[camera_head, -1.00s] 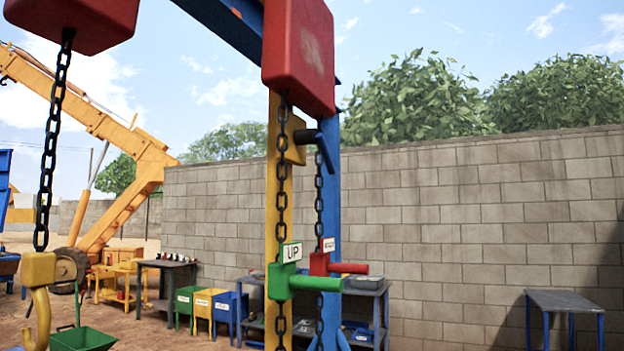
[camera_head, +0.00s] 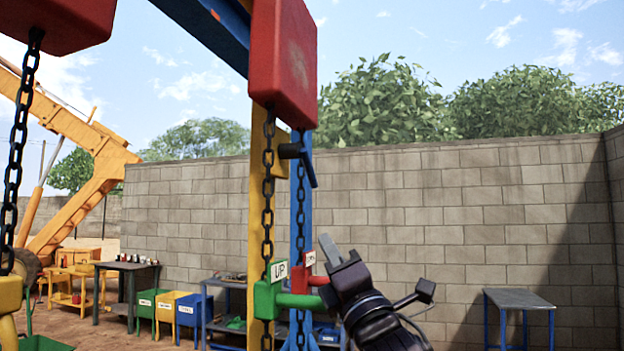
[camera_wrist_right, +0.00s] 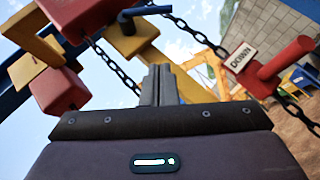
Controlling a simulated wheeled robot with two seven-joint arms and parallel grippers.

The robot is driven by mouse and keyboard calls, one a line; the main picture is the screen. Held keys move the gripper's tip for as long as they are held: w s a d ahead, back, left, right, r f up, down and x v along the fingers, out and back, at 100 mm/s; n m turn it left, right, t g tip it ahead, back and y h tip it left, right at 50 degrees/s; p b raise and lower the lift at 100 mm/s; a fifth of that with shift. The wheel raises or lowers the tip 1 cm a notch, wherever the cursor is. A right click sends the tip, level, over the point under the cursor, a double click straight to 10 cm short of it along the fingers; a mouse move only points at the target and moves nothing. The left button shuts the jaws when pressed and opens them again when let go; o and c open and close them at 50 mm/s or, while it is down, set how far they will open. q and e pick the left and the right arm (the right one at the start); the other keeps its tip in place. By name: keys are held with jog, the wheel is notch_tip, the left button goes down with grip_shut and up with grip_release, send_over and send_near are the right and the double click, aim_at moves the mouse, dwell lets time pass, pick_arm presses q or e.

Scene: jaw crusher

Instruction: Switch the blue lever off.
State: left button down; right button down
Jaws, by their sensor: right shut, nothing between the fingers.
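The lever (camera_head: 308,168), dark blue to black in the head view, sits on a yellow block on the frame below the red box. Its arm hangs down, slightly tilted. In the right wrist view the blue lever (camera_wrist_right: 146,11) shows at the top, on a yellow block. My right gripper (camera_head: 328,246) is shut and empty, pointing upward, below and to the right of the lever and clear of it. Its closed fingers also show in the right wrist view (camera_wrist_right: 159,84). My left gripper is out of view.
A green UP handle (camera_head: 295,299) and a red handle (camera_head: 316,281) lie close left of my right gripper; contact is unclear. The red handle's DOWN sign (camera_wrist_right: 241,57) shows in the wrist view. Chains (camera_head: 268,190) hang beside the posts. A block wall (camera_head: 450,210) stands behind.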

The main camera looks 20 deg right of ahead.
jog(key=d+r+p+x, duration=0.1)
jog(key=d+p+x, duration=0.1)
jog(key=p+x, duration=0.6)
jog(key=x, duration=0.6)
jog(key=shift+d+r, duration=0.25)
jog(key=shift+w+a, duration=0.1)
jog(key=shift+w, duration=0.05)
